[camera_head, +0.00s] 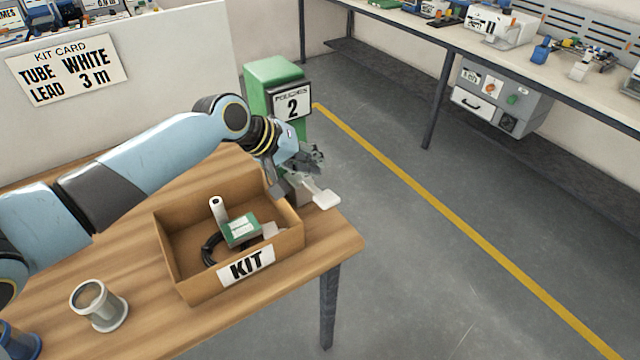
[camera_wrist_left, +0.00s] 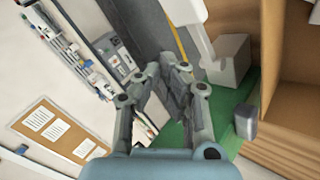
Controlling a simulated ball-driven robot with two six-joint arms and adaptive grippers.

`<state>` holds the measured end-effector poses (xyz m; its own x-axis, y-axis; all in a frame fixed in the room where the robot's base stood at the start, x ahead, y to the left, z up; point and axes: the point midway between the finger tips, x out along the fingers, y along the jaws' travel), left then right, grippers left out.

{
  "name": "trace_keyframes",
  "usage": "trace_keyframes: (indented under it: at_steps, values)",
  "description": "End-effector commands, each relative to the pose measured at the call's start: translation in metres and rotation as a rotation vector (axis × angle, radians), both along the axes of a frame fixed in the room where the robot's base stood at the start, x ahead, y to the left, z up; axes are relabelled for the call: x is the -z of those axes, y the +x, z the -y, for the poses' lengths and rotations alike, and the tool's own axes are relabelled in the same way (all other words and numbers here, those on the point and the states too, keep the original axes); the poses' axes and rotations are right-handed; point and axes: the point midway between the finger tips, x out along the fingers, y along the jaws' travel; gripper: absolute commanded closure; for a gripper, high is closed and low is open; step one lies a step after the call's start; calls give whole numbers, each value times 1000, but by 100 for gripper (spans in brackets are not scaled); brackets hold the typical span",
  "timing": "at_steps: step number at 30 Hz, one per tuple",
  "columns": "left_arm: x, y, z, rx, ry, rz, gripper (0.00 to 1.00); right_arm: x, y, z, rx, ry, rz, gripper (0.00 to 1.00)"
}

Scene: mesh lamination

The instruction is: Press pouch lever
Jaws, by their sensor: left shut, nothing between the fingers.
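The green pouch dispenser (camera_head: 262,85) with a "POUCHES 2" sign stands behind the table's right end. A pale paddle-shaped lever (camera_head: 327,199) sticks out low at its front, right of the kit box. My left gripper (camera_head: 312,160) is shut and empty, in front of the dispenser and just above the lever. In the left wrist view, its closed fingers (camera_wrist_left: 175,72) point up the picture. The pale lever (camera_wrist_left: 190,22) is up and right of them, and the green dispenser (camera_wrist_left: 205,105) is behind. I cannot tell whether gripper and lever touch. The right gripper is not seen.
A cardboard KIT box (camera_head: 188,288) stands on the wooden table, holding a green-white packet, a black coiled cable and a white-topped item. A grey cup (camera_head: 98,306) is at the front left. A white panel with a kit card (camera_head: 68,68) stands behind. The floor to the right is clear.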

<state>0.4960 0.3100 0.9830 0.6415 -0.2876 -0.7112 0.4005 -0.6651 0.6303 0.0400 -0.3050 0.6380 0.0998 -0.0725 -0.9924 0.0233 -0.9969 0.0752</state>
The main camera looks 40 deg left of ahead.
Motion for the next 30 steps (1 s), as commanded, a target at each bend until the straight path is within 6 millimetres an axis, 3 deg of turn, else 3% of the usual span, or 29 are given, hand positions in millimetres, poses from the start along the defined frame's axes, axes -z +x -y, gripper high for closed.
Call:
trace_keyframes:
  at_steps: [1,8,30]
  values:
    - [-10,1,-1,-1,0,1,100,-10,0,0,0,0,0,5]
    - [-28,2,-6,0,1,-1,100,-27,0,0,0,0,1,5]
    - [-27,2,-6,-1,-1,0,100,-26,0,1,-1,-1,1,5]
